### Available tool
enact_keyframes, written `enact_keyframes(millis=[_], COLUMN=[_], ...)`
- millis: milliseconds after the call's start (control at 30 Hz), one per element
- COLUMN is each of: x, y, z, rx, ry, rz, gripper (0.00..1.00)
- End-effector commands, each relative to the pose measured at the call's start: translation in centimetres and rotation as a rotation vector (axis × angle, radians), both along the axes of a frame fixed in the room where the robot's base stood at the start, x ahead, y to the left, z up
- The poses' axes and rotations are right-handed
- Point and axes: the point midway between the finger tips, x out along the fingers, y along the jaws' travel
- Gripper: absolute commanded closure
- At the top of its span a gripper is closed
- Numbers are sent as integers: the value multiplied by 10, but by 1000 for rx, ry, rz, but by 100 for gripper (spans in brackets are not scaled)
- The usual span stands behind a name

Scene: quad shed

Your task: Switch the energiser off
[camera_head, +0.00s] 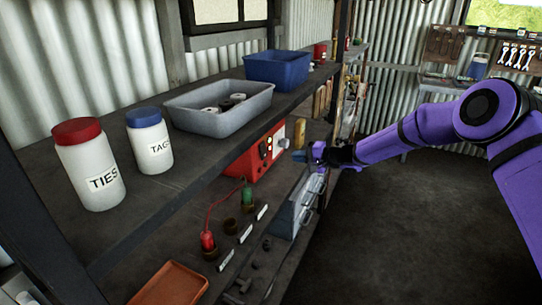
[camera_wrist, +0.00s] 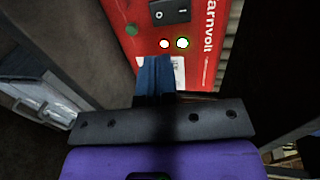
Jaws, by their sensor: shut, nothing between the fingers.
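The energiser (camera_head: 245,166) is a red box on the lower shelf, partly hidden under the upper shelf's edge. In the wrist view its red face (camera_wrist: 215,50) shows part of the name, a black rocker switch (camera_wrist: 170,11) marked O and I, and two bright lamps below it, the right one ringed green. I cannot tell which side of the rocker is pressed. My gripper (camera_head: 300,156) is at the right of the energiser in the head view. In the wrist view its blue fingers (camera_wrist: 154,70) are shut and empty, below the lamps and switch. Contact with the face cannot be told.
The upper shelf (camera_head: 190,160) holds TIES and TAGS jars, a grey tray (camera_head: 215,122) and a blue bin (camera_head: 277,72). Below are red and green clips (camera_head: 207,240) on leads and a grey metal box (camera_head: 292,215). Open floor (camera_head: 390,220) lies to the right.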

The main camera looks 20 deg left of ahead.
Motion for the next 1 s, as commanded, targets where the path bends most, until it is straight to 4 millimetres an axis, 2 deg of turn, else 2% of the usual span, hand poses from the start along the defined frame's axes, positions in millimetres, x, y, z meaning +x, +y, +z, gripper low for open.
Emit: enact_keyframes(millis=[33,300,500,700,1000], x=[0,4,6,8,8], y=[11,60,88,102,104], z=[-2,-13,-19,-22,-22], rx=[1,0,1,0,0], ry=[-1,-2,-2,-1,-1], rz=[3,1,1,-1,-1], gripper=[100,100,100,100,100])
